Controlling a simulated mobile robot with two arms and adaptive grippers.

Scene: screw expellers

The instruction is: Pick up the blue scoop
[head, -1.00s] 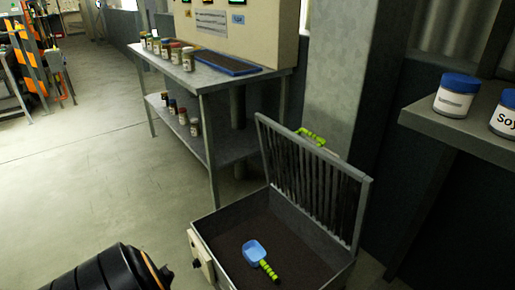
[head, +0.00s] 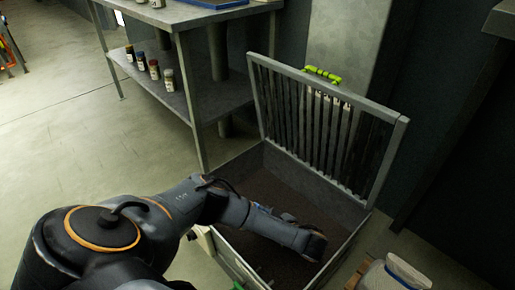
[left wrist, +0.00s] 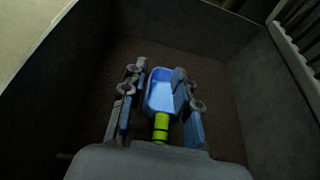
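The blue scoop (left wrist: 161,92) lies on the dark floor of the open metal box (head: 228,256), with its green handle (left wrist: 161,127) towards my wrist. My left gripper (left wrist: 160,76) is open, with one finger on each side of the scoop's bowl. The right finger overlaps the bowl's edge in the left wrist view; I cannot tell if it touches. My right gripper is not in view.
A metal shelf table (head: 195,14) with jars stands behind. A white container (head: 395,274) is at the lower right. Open floor lies left.

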